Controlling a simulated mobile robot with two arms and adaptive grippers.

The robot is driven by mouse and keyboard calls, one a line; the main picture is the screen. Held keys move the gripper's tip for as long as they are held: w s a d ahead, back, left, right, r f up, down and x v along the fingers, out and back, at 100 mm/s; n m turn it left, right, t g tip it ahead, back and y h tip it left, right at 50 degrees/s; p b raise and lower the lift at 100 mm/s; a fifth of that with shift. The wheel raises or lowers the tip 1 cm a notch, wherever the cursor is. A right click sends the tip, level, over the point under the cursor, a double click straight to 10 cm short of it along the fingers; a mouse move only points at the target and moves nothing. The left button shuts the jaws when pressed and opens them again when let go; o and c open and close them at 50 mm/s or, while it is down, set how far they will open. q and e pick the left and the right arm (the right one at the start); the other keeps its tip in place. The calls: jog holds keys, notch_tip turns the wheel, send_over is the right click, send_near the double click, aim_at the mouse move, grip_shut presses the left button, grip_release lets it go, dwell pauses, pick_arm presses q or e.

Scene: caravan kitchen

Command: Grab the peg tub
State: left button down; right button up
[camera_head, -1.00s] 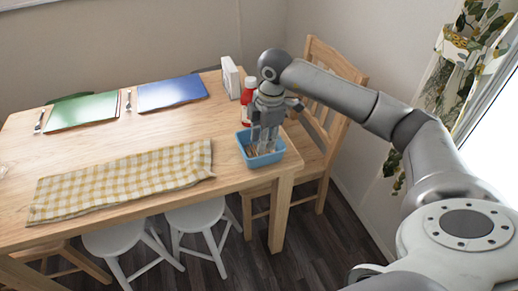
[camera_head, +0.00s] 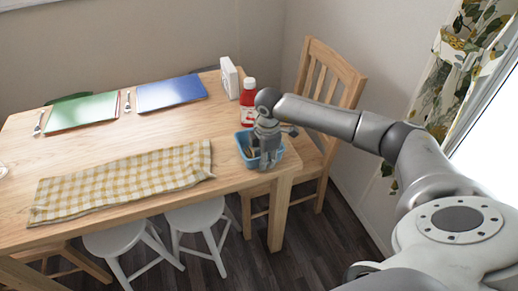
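The peg tub (camera_head: 246,161) is a small blue open-topped tub near the right end of the wooden table (camera_head: 110,152). Small light-coloured pieces show inside it, partly hidden by my gripper. My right gripper (camera_head: 264,162) points down over the right side of the tub, with its fingers low at the tub. Its fingertips are too small and covered to tell whether they are open or shut, or whether they touch the tub wall. My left gripper does not show.
A red bottle (camera_head: 246,112) and a white napkin holder (camera_head: 231,79) stand behind the tub. A checked cloth (camera_head: 120,182) lies to the left, with green (camera_head: 83,110) and blue (camera_head: 171,92) mats farther back. A wooden chair (camera_head: 329,95) stands at the table's right end.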

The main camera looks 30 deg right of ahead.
grip_shut()
jog(key=shift+r, duration=0.15)
dwell(0.4)
